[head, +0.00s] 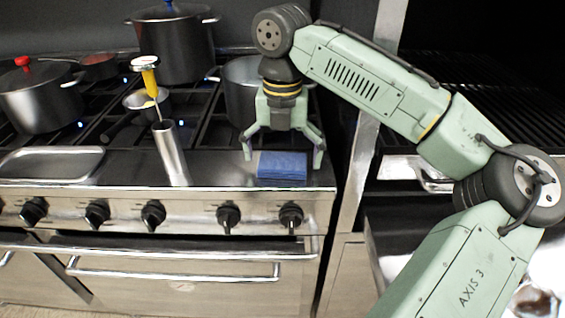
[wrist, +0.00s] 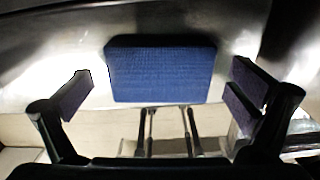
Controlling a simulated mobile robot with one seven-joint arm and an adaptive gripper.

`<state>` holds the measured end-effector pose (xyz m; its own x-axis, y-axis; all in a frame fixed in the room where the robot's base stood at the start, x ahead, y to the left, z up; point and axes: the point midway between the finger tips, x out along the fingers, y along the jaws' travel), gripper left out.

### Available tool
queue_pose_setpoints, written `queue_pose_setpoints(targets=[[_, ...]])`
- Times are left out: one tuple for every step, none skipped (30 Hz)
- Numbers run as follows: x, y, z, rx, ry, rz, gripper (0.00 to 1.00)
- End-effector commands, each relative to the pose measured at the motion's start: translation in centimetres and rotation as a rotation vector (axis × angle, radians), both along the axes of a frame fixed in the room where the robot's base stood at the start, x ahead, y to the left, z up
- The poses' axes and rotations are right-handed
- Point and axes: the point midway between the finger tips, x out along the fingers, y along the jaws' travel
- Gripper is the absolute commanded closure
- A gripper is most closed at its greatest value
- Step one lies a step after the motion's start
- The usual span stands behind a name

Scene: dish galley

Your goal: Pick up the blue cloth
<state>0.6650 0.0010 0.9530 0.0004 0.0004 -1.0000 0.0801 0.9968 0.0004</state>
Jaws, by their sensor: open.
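The blue cloth (head: 282,166) is a folded rectangular block lying flat on the steel front ledge of the stove, near its right end. In the wrist view the cloth (wrist: 161,70) sits between the fingers, toward the upper middle of the picture. My gripper (head: 283,160) is above the cloth and points down, with one finger to the left of it and one at its right. In the wrist view my gripper (wrist: 160,95) is spread wide, with a visible gap between each finger pad and the cloth. It is open and holds nothing.
A steel cylinder (head: 171,153) stands left of the cloth on the ledge, with a yellow-handled tool (head: 150,80) behind it. A shallow steel tray (head: 52,162) lies farther left. A large pot (head: 172,50) and a grey pot (head: 240,90) stand behind. Knobs (head: 291,216) line the front.

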Motion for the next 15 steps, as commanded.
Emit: queue_pose_setpoints(targets=[[0.0, 0.0, -0.01, 0.0, 0.0, 0.0, 0.0], [0.0, -0.01, 0.0, 0.0, 0.0, 0.0, 0.0], [0.0, -0.01, 0.0, 0.0, 0.0, 0.0, 0.0], [0.0, -0.01, 0.01, 0.0, 0.0, 0.0, 0.01], [0.0, -0.01, 0.01, 0.0, 0.0, 0.0, 0.03], [0.0, -0.01, 0.02, 0.0, 0.0, 0.0, 0.05], [0.0, -0.01, 0.02, 0.0, 0.0, 0.0, 0.07], [0.0, -0.01, 0.02, 0.0, 0.0, 0.0, 0.09], [0.0, -0.01, 0.03, 0.0, 0.0, 0.0, 0.12], [-0.01, -0.01, 0.03, 0.0, 0.0, 0.0, 0.14], [-0.01, -0.01, 0.03, 0.0, 0.0, 0.0, 0.16], [-0.01, -0.01, 0.03, -0.001, 0.0, 0.0, 0.19], [-0.01, -0.01, 0.03, -0.001, 0.0, 0.0, 0.21], [-0.01, -0.01, 0.03, -0.001, 0.0, 0.0, 0.23], [-0.01, -0.01, 0.04, -0.001, 0.0, 0.0, 0.25]])
